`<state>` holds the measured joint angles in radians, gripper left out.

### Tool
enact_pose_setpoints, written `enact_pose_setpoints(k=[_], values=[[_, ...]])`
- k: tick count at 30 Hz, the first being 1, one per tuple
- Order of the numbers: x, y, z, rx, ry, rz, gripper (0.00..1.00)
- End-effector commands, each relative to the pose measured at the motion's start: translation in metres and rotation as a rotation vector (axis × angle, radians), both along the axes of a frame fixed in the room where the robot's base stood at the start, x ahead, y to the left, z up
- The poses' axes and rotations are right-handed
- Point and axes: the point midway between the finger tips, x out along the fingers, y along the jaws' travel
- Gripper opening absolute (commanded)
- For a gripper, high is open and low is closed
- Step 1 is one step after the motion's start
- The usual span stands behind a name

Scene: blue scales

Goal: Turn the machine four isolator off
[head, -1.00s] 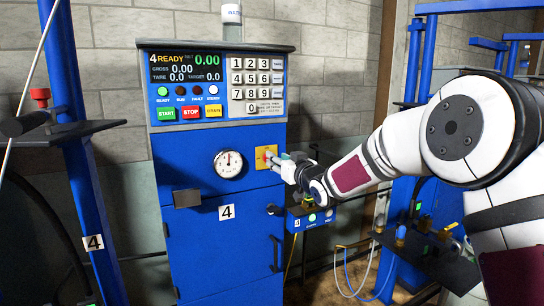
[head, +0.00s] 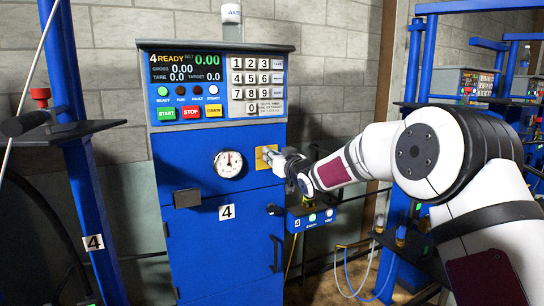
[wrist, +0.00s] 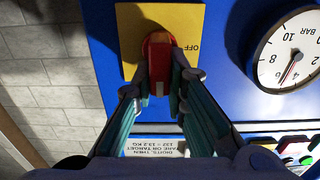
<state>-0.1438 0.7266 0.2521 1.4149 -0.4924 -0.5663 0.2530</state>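The machine four isolator is a red rotary handle (wrist: 159,42) on a yellow plate (wrist: 128,35), with the word OFF at the plate's right in the wrist view. The yellow plate (head: 261,163) also shows on the front of the blue machine cabinet (head: 185,240), right of the gauge. My gripper (wrist: 163,78) is at the handle, its two fingers closed in on either side with red showing between them. In the head view my gripper (head: 276,159) hides the handle. The handle's exact angle is partly hidden by the fingers.
A round pressure gauge (head: 228,164) sits left of the plate. Above is the panel with display, buttons and keypad (head: 258,80). A small blue box (head: 311,217) with a green light stands below my wrist. A black door handle (head: 276,254) is lower down.

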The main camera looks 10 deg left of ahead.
Motion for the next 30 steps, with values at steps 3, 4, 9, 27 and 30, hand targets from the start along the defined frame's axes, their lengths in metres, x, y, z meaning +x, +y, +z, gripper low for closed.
enact_pose_setpoints(k=[3, 4, 9, 27, 30], values=[[-0.0001, 0.0001, 0.0, -0.001, -0.001, 0.0, 0.0], [-0.0001, 0.0001, 0.0, -0.002, -0.001, 0.0, 0.0], [-0.0001, 0.0007, -0.0006, -0.024, -0.018, 0.0, 0.0], [-0.0043, 0.0085, -0.0061, -0.398, -0.272, 0.002, 0.0], [-0.0049, 0.009, -0.0073, -0.477, -0.325, 0.0, 0.0]])
